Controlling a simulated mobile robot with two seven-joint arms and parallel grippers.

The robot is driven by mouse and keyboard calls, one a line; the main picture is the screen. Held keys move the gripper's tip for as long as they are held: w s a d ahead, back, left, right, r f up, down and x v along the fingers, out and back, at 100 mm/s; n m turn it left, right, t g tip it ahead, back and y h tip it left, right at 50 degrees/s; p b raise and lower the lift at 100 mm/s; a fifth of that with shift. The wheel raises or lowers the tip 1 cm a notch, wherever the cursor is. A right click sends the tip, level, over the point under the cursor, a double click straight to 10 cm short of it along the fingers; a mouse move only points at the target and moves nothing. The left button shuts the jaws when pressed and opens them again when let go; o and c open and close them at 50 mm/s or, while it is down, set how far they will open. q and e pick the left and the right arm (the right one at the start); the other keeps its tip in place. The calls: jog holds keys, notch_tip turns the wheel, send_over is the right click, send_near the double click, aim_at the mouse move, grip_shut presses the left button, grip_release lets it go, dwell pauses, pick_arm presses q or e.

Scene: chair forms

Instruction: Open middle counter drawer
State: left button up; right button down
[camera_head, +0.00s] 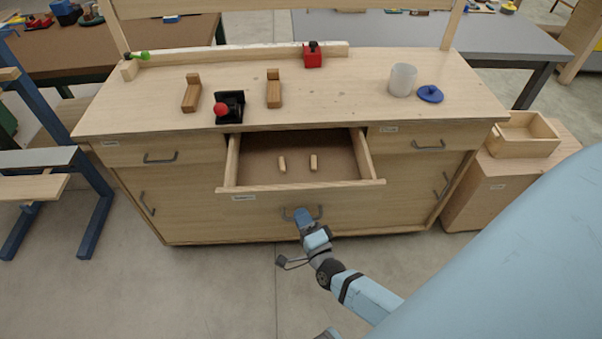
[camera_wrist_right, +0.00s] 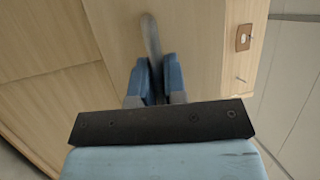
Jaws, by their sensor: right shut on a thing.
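The middle counter drawer (camera_head: 300,188) of the wooden counter (camera_head: 180,122) is pulled out, with its inside in view. Two small wooden pieces (camera_head: 282,164) lie on its floor. My right gripper (camera_head: 302,214) is at the drawer's front and is shut on its grey handle (camera_head: 319,211). In the right wrist view, the two blue fingers (camera_wrist_right: 154,82) close around the dark grey handle (camera_wrist_right: 150,38) against the wooden front. The fingers hide part of the handle. My left gripper is not in view.
On the countertop are wooden blocks (camera_head: 273,90), a black holder with a red knob (camera_head: 229,105), a red box (camera_head: 313,58), a white cup (camera_head: 402,80) and a blue lid (camera_head: 430,94). A wooden tray (camera_head: 523,135) sits on a cabinet at right. Bare floor lies in front.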

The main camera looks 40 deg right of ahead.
jog(key=shift+s+a, duration=0.25)
jog(key=shift+s, duration=0.15)
jog(key=c, duration=1.4)
grip_release()
jog(key=shift+c, duration=0.2)
